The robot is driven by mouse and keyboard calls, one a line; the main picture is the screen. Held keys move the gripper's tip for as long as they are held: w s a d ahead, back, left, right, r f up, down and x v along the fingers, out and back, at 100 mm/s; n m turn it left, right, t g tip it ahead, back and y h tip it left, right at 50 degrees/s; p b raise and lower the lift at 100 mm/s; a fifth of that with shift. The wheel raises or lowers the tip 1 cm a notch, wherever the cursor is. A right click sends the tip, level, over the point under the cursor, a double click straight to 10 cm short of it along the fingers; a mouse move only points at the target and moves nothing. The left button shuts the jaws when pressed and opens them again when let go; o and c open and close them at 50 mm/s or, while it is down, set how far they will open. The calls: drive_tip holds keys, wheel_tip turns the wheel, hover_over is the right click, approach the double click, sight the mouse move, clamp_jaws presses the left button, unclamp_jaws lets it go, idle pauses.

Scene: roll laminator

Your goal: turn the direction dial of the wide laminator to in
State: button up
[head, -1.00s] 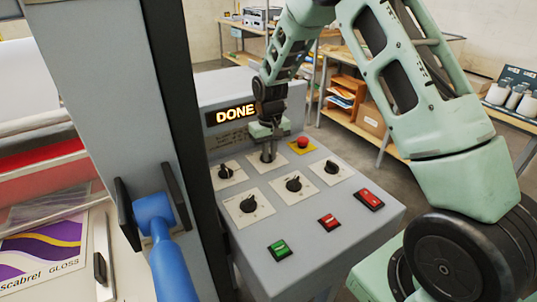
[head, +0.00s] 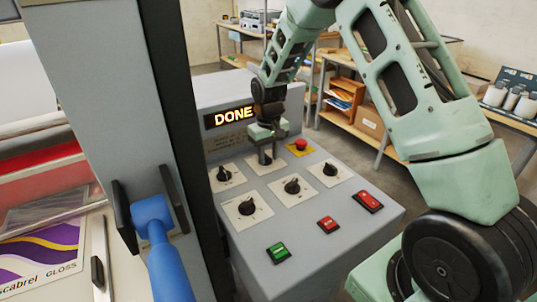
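The control panel (head: 300,237) of the wide laminator is grey and carries several black dials on white plates. A front-left dial (head: 247,207), a front-middle dial (head: 292,187), a back-left dial (head: 224,174) and a back-right dial (head: 330,168) are visible. The plate labels are too small to read, so I cannot tell which is the direction dial.
The panel also has a red stop button (head: 300,144), a green button (head: 279,252) and red switches (head: 329,223). Shelving (head: 350,105) stands behind.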

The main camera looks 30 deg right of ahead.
sight(269, 158)
drive_tip(key=shift+r, duration=0.1)
wheel_tip(269, 158, up, 17)
drive_tip(key=b, duration=0.3)
drive_tip(key=shift+b, duration=0.3)
idle(0.3)
